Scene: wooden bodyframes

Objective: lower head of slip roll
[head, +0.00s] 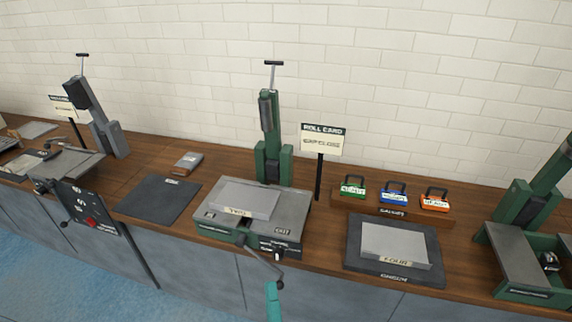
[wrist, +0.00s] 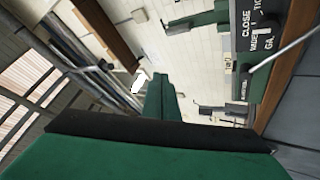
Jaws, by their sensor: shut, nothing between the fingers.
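The slip roll is probably the green machine in the middle of the bench in the head view. Its head (head: 269,130) stands upright on a green base, with a T-handle (head: 274,64) at the top, so it looks raised. A grey bed (head: 292,222) lies in front, bearing a plate marked TWO (head: 240,200). A crank (head: 262,264) hangs from the front edge. A teal part at the bottom, apparently my gripper (head: 273,292), is below the crank and apart from the head. In the wrist view my green fingers (wrist: 160,92) appear together and empty.
A ROLL CARD sign (head: 322,143) stands right of the head. A rack (head: 390,207) of coloured card holders and a plate marked FOUR (head: 395,246) are farther right. Similar machines stand left (head: 91,115) and right (head: 530,200). The blue floor (head: 80,265) is clear at left.

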